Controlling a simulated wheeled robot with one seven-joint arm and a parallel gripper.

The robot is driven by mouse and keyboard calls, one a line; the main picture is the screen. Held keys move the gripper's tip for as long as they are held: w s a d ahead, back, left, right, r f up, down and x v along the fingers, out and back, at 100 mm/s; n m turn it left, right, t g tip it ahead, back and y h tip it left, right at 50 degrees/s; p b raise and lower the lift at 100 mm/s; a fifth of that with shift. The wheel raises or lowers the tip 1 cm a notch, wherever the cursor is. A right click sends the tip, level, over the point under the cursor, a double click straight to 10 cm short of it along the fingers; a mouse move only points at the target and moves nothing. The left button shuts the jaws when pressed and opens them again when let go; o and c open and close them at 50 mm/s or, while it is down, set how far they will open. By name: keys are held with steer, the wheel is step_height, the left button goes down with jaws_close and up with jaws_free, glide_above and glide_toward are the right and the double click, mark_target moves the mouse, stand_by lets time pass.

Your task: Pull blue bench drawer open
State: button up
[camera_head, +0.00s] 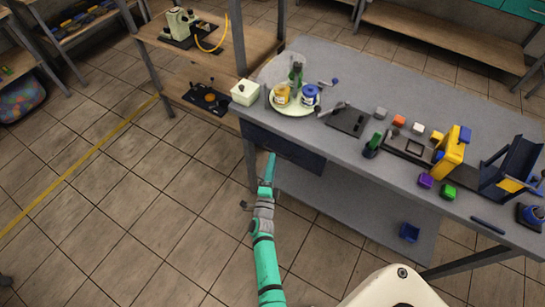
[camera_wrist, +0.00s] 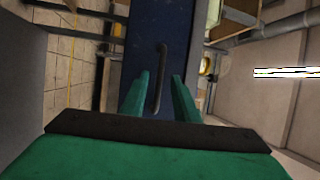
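The blue bench drawer (camera_head: 285,150) sits under the top at the left end of the grey bench and looks closed. In the wrist view its dark blue front (camera_wrist: 142,50) fills the middle, with a dark bar handle (camera_wrist: 157,78) running upright in that picture. My gripper (camera_head: 270,165) is in front of the drawer, near its left part in the head view. In the wrist view my gripper (camera_wrist: 158,90) is open, with one teal finger on each side of the handle's lower part. I cannot tell whether the fingers touch the handle.
The grey bench (camera_head: 350,82) carries a plate (camera_head: 292,107) with jars, a white box (camera_head: 245,92), small coloured blocks and a yellow device (camera_head: 451,151). A wooden shelf unit (camera_head: 205,45) stands behind at left. The tiled floor left of my arm is clear.

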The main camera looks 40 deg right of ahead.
steer(key=shift+x, duration=1.35)
jaws_close()
steer(key=shift+a, duration=0.1)
